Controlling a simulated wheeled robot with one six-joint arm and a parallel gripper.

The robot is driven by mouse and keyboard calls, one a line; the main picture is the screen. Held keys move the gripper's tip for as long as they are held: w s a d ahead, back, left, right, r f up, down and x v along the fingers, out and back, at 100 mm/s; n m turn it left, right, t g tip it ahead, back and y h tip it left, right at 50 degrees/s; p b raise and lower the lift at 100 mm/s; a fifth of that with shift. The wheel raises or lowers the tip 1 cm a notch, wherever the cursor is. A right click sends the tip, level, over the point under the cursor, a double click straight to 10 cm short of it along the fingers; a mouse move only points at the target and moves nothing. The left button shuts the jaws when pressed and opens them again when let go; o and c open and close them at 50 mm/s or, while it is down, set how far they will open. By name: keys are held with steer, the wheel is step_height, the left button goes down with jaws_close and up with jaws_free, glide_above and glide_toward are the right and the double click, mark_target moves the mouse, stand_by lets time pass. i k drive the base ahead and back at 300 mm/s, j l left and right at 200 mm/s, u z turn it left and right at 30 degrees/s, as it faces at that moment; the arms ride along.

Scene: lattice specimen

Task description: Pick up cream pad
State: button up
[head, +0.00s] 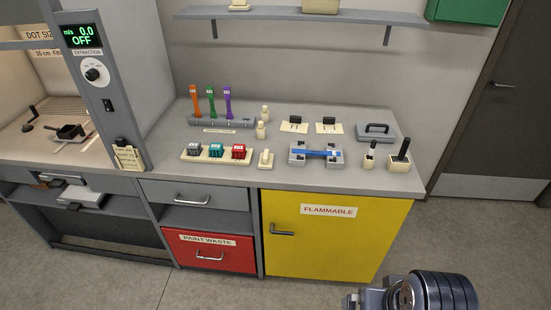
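Two flat cream pads lie side by side on the grey counter, a left one (286,130) and a right one (336,130). Each has a small black block standing on its upper part. A small cream piece with a raised knob (265,160) stands nearer the front edge. I cannot tell which of these the task names as the cream pad. Part of my arm shows at the bottom right, in front of the yellow cabinet and well away from the pads. My gripper's fingertips do not show.
The counter (340,176) also holds a blue bar on a grey stand (316,153), a cream tray of coloured blocks (188,154), a rack of coloured handles (220,121), a grey handled block (376,131) and black-topped holders (400,158). A shelf (290,14) overhangs the back.

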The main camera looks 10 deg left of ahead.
mark_target(266, 163)
steer(key=i+j+z, duration=0.3)
steer(key=i+j, duration=0.15)
steer(key=j, duration=0.15)
steer(key=i+j+z, duration=0.15)
steer(key=j, duration=0.2)
steer(key=i+j+z, duration=0.15)
steer(key=j, duration=0.2)
steer(key=i+j+z, duration=0.15)
steer(key=j, duration=0.25)
steer(key=i+j+z, duration=0.15)
steer(key=j, duration=0.25)
